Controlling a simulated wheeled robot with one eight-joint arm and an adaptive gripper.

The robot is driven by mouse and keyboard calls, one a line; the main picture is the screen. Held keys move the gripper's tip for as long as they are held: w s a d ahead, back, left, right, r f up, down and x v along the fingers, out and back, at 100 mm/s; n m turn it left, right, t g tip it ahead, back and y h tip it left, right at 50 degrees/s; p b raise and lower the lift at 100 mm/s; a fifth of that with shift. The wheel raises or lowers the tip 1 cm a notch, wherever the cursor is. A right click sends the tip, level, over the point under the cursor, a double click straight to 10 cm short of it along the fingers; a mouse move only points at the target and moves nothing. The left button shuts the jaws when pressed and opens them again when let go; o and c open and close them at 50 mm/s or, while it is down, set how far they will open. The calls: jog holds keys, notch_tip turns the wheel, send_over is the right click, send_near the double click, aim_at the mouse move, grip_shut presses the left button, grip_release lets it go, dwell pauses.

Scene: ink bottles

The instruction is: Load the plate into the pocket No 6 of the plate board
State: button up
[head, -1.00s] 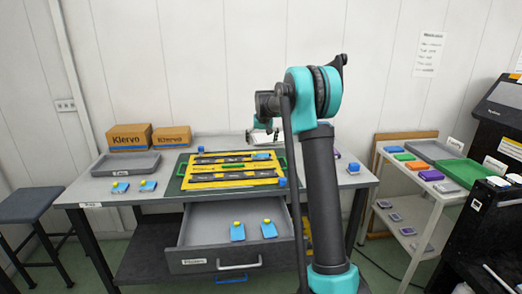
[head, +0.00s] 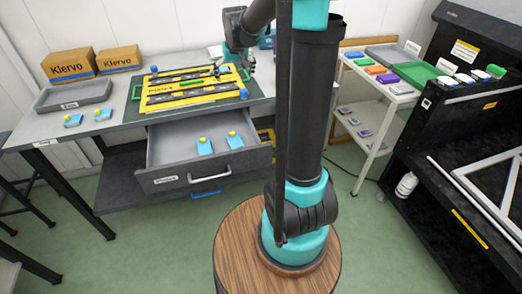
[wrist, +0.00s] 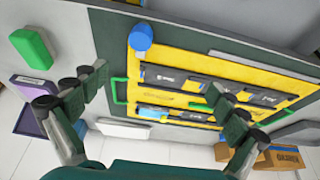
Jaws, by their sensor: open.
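The yellow plate board (head: 160,104) with black strips and green handles lies on a dark mat on the table; it shows in the wrist view (wrist: 135,85) too. Its pocket numbers are too small to read. Two blue plates with yellow knobs, one left (head: 204,147) and one right (head: 234,141), lie in the open drawer (head: 170,153). Two more blue plates, (head: 73,121) and (head: 103,114), lie on the table left of the board. My gripper (wrist: 160,95) is open and empty, above and apart from the board, near its right back side in the head view.
A grey tray (head: 73,97) and two Klervo boxes (head: 70,65) stand at the table's back left. A white shelf cart (head: 385,85) with coloured pieces and a black machine (head: 480,120) stand right. The drawer juts out in front of the table.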

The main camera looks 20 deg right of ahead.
jog(key=s+f, duration=0.4)
jog(key=s, duration=0.6)
jog(key=s+d+f, duration=0.1)
jog(key=s+f, duration=0.3)
jog(key=s, duration=0.6)
jog(key=s+f, duration=0.5)
jog(key=s, duration=0.5)
jog(key=shift+d, duration=0.25)
jog(key=shift+c, duration=0.6)
